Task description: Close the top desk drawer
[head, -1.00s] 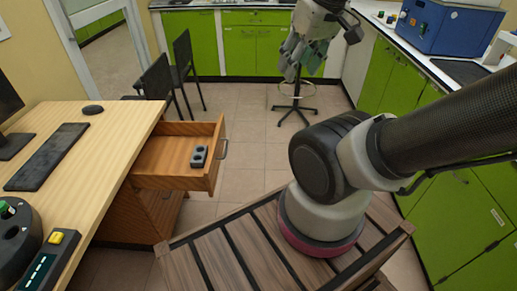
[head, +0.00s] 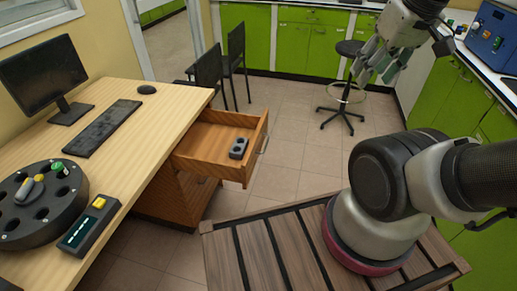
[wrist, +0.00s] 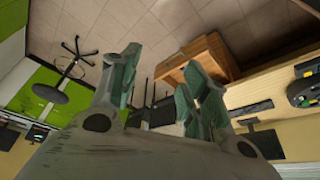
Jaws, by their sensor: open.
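The top desk drawer (head: 246,172) is wooden and pulled out from the right side of the desk (head: 120,139). A small dark grey object with two round holes (head: 239,148) lies inside it. A thin metal handle (head: 264,139) is on the drawer's front. My gripper (head: 372,70) is raised at the upper right of the head view, well apart from the drawer, open and empty. In the wrist view its greenish fingers (wrist: 160,85) are spread, and the wooden drawer unit (wrist: 208,52) shows beyond them.
A monitor, keyboard (head: 103,127), mouse, black round holder (head: 40,203) and yellow-buttoned device (head: 88,226) are on the desk. Black chairs (head: 232,62) stand behind the drawer. A stool (head: 345,95) stands below my gripper.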

